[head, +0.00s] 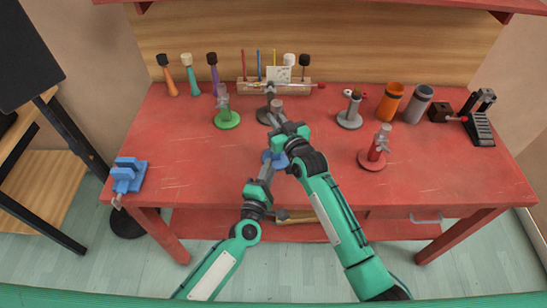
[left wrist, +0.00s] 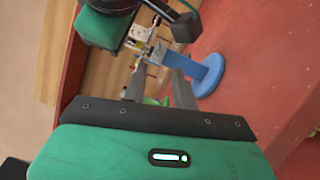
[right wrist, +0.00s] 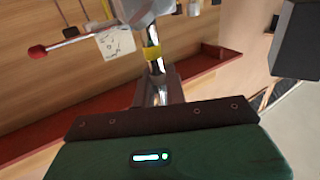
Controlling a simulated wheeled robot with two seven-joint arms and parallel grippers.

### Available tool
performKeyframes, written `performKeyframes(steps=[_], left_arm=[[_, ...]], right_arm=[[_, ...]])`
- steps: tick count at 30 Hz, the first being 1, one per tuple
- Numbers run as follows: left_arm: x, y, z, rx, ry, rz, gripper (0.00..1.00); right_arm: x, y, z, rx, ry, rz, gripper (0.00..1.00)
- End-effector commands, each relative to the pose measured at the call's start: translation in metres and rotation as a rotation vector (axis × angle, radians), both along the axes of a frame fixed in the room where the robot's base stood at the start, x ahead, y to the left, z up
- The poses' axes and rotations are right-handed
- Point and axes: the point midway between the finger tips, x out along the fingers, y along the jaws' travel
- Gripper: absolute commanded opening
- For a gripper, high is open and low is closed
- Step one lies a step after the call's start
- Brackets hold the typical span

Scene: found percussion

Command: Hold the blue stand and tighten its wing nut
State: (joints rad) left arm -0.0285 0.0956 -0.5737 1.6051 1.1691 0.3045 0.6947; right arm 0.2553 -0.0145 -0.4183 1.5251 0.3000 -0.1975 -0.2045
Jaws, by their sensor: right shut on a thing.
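The blue stand (head: 268,159) is near the middle front of the red table, mostly hidden by my arms. In the left wrist view its round base and post (left wrist: 213,72) show at the right. My left gripper (head: 264,178) is low beside the stand. Its fingers (left wrist: 156,88) are apart, with no object visible between them; the post is by the right-hand fingertip. My right gripper (head: 277,138) is above, at the top of the stand. Its fingers (right wrist: 160,85) are closed around a shiny metal piece with a yellow band (right wrist: 152,48), apparently the wing nut, though its shape is largely hidden.
A green stand (head: 227,118), a grey stand (head: 350,116) and a red stand (head: 373,158) stand around it. A blue vise (head: 128,176) is at the left edge. Orange (head: 391,100) and grey (head: 418,104) shakers are behind right. The table's front right is clear.

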Motion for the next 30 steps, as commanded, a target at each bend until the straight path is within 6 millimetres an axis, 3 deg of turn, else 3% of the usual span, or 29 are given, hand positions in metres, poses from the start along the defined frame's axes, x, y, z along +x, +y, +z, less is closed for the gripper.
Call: performKeyframes(steps=[3,10,23,30], left_arm=[[-0.022,0.006,-0.003,0.0,0.003,-0.002,0.28],[-0.044,0.013,-0.004,0.001,-0.001,-0.001,0.28],[-0.046,0.015,-0.004,0.01,-0.005,0.002,0.28],[-0.041,0.031,0.002,0.256,-0.134,0.062,0.28]], right_arm=[[0.0,0.0,0.0,0.0,0.0,0.0,0.0],[0.0,0.0,0.0,0.0,-0.001,0.0,0.0],[0.0,0.0,0.001,0.0,-0.001,0.0,0.0],[0.0,0.0,0.0,0.0,-0.001,0.0,0.0]])
